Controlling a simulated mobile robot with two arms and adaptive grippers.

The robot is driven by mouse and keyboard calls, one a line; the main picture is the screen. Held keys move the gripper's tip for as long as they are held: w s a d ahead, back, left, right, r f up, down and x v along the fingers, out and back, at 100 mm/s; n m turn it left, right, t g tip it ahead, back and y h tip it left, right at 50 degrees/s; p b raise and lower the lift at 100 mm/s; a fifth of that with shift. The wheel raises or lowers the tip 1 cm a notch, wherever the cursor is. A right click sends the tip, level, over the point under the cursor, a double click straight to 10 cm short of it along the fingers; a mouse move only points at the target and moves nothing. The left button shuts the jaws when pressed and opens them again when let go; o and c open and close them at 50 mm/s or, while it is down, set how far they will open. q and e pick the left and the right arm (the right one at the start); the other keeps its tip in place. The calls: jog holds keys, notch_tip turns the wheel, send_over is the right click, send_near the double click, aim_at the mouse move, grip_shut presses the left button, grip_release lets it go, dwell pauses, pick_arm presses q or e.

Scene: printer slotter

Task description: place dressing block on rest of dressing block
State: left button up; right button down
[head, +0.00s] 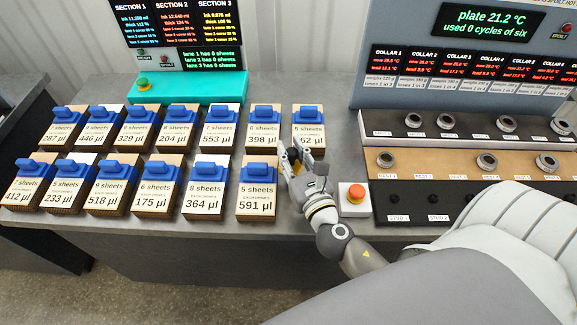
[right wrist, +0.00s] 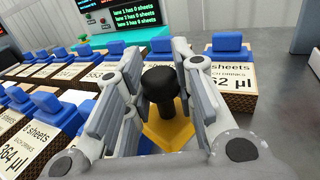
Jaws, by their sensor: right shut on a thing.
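My right gripper (head: 299,160) is over the right end of the rows of sheet blocks, close to the 62 µl block. In the right wrist view its fingers are closed on a yellow block with a black knob (right wrist: 161,88), which I take for the dressing block. In the head view the held block is mostly hidden by the gripper. I cannot make out a labelled rest for the dressing block in either view. My left gripper is not in view.
Two rows of blocks with blue grips, such as the 591 µl block (head: 258,201), fill the table's left. A red button on a white box (head: 355,199) stands right of the gripper. A tiered rack (head: 465,163) with metal collars is at the right. A teal console (head: 185,90) is behind.

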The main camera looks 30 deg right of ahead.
aim_at(291, 163)
notch_tip(291, 163, down, 4)
jog(key=shift+r+b, duration=0.15)
jog(key=shift+b, duration=0.8)
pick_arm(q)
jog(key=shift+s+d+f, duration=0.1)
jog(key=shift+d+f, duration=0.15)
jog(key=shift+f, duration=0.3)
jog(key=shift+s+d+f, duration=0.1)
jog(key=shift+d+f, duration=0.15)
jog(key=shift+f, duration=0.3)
pick_arm(e)
jog(key=shift+f, duration=0.2)
jog(key=c, duration=1.6)
grip_release()
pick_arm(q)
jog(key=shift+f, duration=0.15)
pick_arm(e)
jog(key=shift+o, duration=0.5)
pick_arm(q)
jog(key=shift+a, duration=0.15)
